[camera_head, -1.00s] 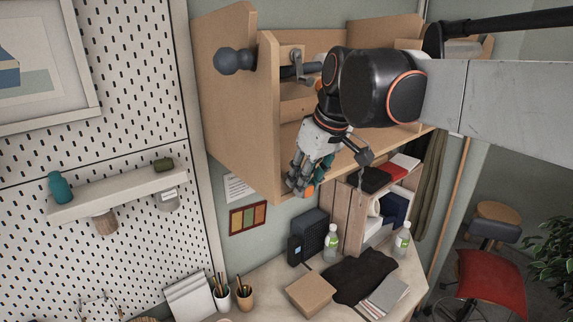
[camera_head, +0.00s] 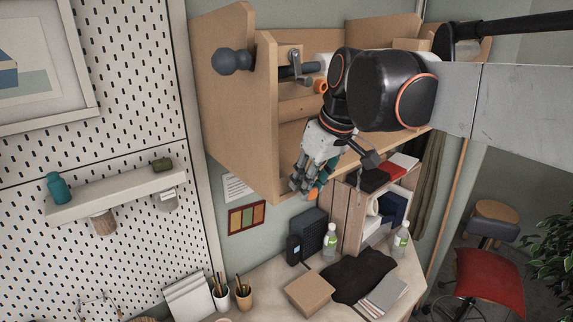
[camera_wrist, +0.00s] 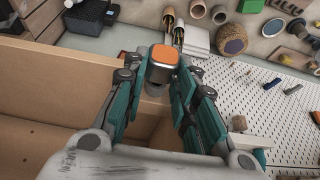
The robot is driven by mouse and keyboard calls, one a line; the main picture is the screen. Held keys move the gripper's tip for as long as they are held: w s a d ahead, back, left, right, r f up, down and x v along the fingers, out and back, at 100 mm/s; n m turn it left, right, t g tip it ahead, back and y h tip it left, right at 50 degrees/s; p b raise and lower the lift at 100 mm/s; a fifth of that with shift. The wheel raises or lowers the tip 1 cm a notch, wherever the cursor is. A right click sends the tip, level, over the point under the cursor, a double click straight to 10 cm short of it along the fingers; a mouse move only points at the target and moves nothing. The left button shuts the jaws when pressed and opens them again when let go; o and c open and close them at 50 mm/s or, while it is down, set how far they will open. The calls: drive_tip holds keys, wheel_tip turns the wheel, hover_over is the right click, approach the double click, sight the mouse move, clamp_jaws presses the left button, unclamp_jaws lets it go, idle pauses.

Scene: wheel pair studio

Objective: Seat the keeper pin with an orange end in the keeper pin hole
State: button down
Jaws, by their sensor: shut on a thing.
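The keeper pin (camera_wrist: 164,56) is a squarish metal piece with a flat orange end. In the wrist view it sits between the teal-lined fingers of my gripper (camera_wrist: 162,78), orange end towards the camera. My gripper (camera_head: 307,188) is shut on it. In the head view the orange end (camera_head: 312,195) shows as a small spot by the fingertips, in front of the cabinet's lower edge. A metal bracket with a grey rod (camera_head: 296,70) sits inside the wooden cabinet, up and left of my gripper. I cannot make out the keeper pin hole.
The wooden cabinet (camera_head: 270,120) has a side panel and lower board close to my gripper. A dark round knob (camera_head: 230,61) sticks out at its left. An orange ring (camera_head: 320,87) shows beside my arm. Below stands a desk (camera_head: 262,285) with bottles and boxes.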

drive_tip(key=shift+s+d, duration=0.45)
drive_tip(key=shift+s, duration=0.2)
drive_tip(key=shift+s+d, duration=0.4)
drive_tip(key=shift+s, duration=0.25)
drive_tip(key=shift+r+p, duration=0.1)
drive_tip(key=shift+p, duration=0.2)
idle(0.6)
drive_tip(key=w+d+r+p, duration=0.1)
drive_tip(key=d+r+p, duration=0.3)
drive_tip(key=r, duration=0.6)
drive_tip(key=w+d+r+p, duration=0.1)
drive_tip(key=d+r+p, duration=0.2)
drive_tip(key=r, duration=0.6)
drive_tip(key=shift+d+r+p, duration=0.4)
drive_tip(key=shift+p, duration=0.25)
drive_tip(key=shift+w+a, duration=0.8)
drive_tip(key=shift+w, duration=0.35)
drive_tip(key=shift+w+a, duration=0.8)
drive_tip(key=shift+w, duration=0.35)
drive_tip(key=shift+w, duration=0.15)
drive_tip(key=shift+w+a, duration=0.75)
drive_tip(key=shift+w, duration=0.3)
